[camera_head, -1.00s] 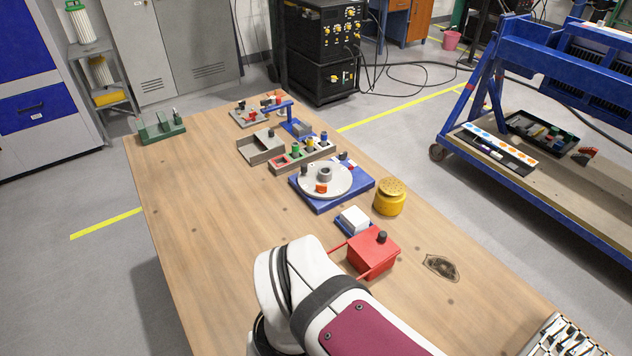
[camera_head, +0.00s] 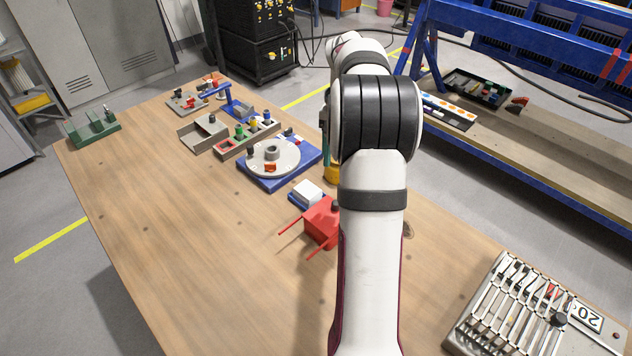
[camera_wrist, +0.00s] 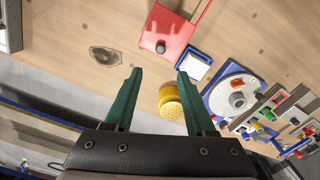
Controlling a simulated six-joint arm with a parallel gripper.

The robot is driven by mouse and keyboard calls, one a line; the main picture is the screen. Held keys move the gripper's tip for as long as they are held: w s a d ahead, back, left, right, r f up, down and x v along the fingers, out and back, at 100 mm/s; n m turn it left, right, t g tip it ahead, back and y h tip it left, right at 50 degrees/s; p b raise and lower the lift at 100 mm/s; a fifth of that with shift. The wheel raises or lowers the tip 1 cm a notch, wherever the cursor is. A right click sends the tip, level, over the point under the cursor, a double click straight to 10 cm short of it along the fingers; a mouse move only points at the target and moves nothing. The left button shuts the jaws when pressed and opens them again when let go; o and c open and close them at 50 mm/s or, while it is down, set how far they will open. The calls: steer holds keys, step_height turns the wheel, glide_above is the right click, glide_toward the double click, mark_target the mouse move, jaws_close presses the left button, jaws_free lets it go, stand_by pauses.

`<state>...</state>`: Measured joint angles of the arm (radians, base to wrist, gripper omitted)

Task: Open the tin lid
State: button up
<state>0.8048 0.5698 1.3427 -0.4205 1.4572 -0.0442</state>
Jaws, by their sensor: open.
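A red box-like tin (camera_head: 320,228) with a black knob on top and two thin red bars sits on the table, partly hidden by my arm in the head view. It also shows in the wrist view (camera_wrist: 175,22), with the knob near its lower edge. A yellow round container (camera_wrist: 171,100) with a dotted top stands nearby; only a sliver (camera_head: 331,174) shows in the head view. Which of the two the task calls the tin, I cannot tell. My gripper (camera_wrist: 159,74) is open and empty. Its green fingers appear above the yellow container, apart from the red tin.
A white block on a blue base (camera_head: 306,194) stands beside the red tin. A blue base with a white turntable (camera_head: 275,157) is behind it, then several trays and fixtures. A tool tray (camera_head: 500,315) lies at front right. The table's left front is clear.

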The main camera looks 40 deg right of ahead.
step_height(320, 180, down, 13)
steer(key=shift+f, duration=0.1)
jaws_close()
stand_by(1.4)
